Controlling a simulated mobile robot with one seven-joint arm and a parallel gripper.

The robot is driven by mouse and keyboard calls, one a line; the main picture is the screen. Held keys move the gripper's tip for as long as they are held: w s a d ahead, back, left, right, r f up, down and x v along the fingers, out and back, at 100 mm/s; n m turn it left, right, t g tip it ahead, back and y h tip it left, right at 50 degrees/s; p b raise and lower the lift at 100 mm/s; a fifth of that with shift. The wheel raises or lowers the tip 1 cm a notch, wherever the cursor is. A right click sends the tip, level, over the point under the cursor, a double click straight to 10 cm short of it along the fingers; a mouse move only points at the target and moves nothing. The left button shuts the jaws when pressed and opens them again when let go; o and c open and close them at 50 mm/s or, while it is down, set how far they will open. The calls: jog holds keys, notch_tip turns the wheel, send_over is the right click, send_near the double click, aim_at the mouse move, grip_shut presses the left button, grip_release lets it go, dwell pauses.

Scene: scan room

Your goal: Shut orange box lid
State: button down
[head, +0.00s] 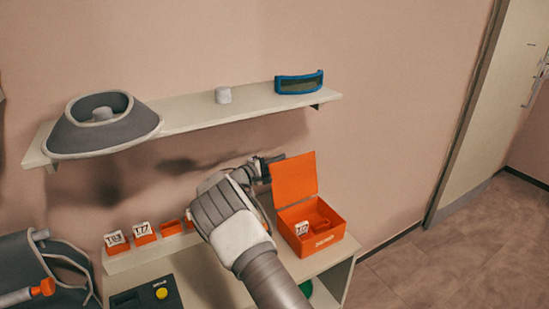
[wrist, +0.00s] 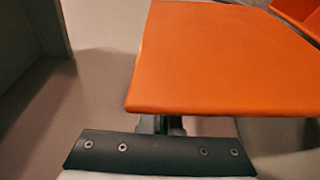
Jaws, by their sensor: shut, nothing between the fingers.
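The orange box (head: 314,232) stands on the low table at the right end, its lid (head: 294,179) raised about upright at the back. A white labelled block (head: 302,228) sits inside the box. My gripper (head: 266,168) is just left of the raised lid, near its upper part, and is shut and empty. In the wrist view the orange lid (wrist: 220,60) fills the upper right, and the shut fingers (wrist: 160,124) reach under or behind its near edge. I cannot tell whether they touch it.
Orange holders with labelled blocks (head: 130,236) stand left of my arm. A black device (head: 147,296) is at the front left. Floor is free at right.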

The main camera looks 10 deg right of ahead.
jog(key=shift+s+d+r, duration=0.2)
jog(key=shift+s+d, duration=0.1)
jog(key=shift+s, duration=0.45)
jog(key=shift+f+b, duration=0.1)
jog(key=shift+b, duration=0.25)
